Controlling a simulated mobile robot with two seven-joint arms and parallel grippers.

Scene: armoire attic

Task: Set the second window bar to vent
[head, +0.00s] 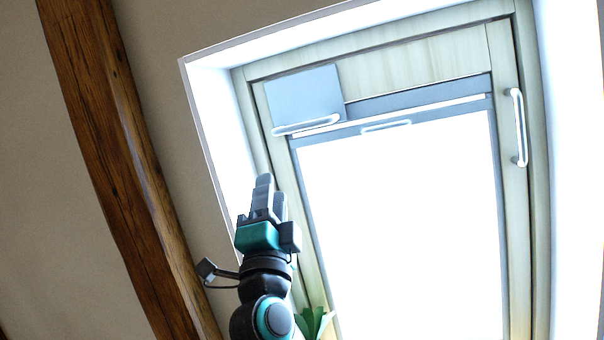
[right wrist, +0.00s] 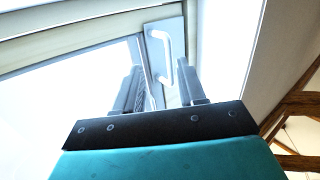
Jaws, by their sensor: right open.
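A skylight window (head: 415,55) has a pale wooden frame. A white bar handle (head: 306,125) runs along the lower edge of a grey plate (head: 305,93) at its upper left corner. A smaller white bar (head: 386,126) sits on the top of the sash, and a white upright bar (head: 518,128) is on the right side. I cannot tell which is the second window bar. My right gripper (head: 271,192) is open and empty, below the plate. In the right wrist view a bent white bar (right wrist: 161,48) on a grey plate (right wrist: 174,24) shows beyond the open fingers (right wrist: 160,90). My left gripper is out of view.
A dark wooden beam (head: 118,150) slopes down the left side. The white window reveal (head: 212,120) is close to the left of my right gripper. Green leaves (head: 316,322) show at the bottom, beside my right arm.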

